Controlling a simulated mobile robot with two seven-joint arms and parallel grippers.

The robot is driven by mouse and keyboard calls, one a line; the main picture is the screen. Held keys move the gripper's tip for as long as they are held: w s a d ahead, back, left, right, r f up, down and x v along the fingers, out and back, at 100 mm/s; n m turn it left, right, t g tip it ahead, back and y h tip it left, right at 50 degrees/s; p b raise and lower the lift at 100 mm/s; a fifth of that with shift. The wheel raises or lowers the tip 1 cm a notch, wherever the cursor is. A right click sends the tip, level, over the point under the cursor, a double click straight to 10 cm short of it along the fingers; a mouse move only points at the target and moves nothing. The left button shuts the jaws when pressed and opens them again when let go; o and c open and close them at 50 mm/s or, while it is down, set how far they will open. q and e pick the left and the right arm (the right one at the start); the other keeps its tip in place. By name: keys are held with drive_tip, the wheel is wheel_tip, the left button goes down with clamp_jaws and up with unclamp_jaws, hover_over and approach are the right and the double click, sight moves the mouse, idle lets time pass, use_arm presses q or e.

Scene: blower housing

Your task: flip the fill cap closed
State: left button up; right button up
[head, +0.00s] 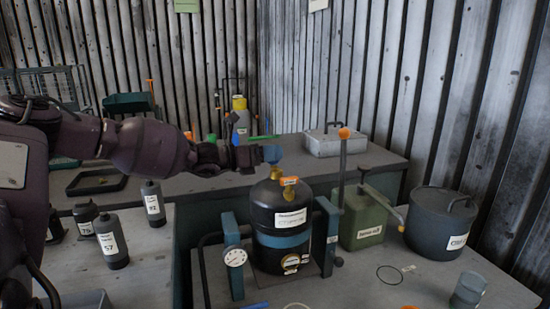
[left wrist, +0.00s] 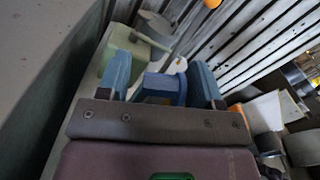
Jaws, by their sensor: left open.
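The black blower tank (head: 282,218) with a blue band stands upright in a blue-posted frame. A brass fitting (head: 276,173) and an orange piece (head: 290,181) sit on its top. My left gripper (head: 264,154) reaches in from the left, just above the brass fitting. In the left wrist view its two blue fingers (left wrist: 161,80) stand apart. A darker blue part (left wrist: 168,84), apparently the fill cap, shows between them; I cannot tell whether they touch it. In the head view the gripper hides most of this part. My right gripper is not in view.
A round gauge (head: 235,257) is on the frame's left post. A tall lever with an orange knob (head: 344,133) rises right of the tank. A green can (head: 364,220) and a grey lidded pot (head: 440,222) stand to the right. Dark bottles (head: 111,240) stand at left.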

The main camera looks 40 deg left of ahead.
use_arm(q)
drive_tip(key=shift+w+d+r, duration=0.1)
drive_tip(key=c, duration=0.8)
drive_tip(key=shift+r, duration=0.1)
drive_tip(key=m, duration=0.2)
drive_tip(key=r+m, duration=0.1)
drive_tip(key=shift+s+d+m, duration=0.25)
drive_tip(key=shift+d+m, duration=0.05)
drive_tip(key=shift+d, duration=0.05)
drive_tip(key=shift+s+d+r+m+p, duration=0.15)
drive_tip(key=shift+d+m+p, duration=0.1)
drive_tip(key=shift+m, duration=0.6)
drive_tip(key=shift+s+d+r+m+p, duration=0.1)
drive_tip(key=shift+d+m+p, duration=0.15)
drive_tip(key=shift+m, duration=0.6)
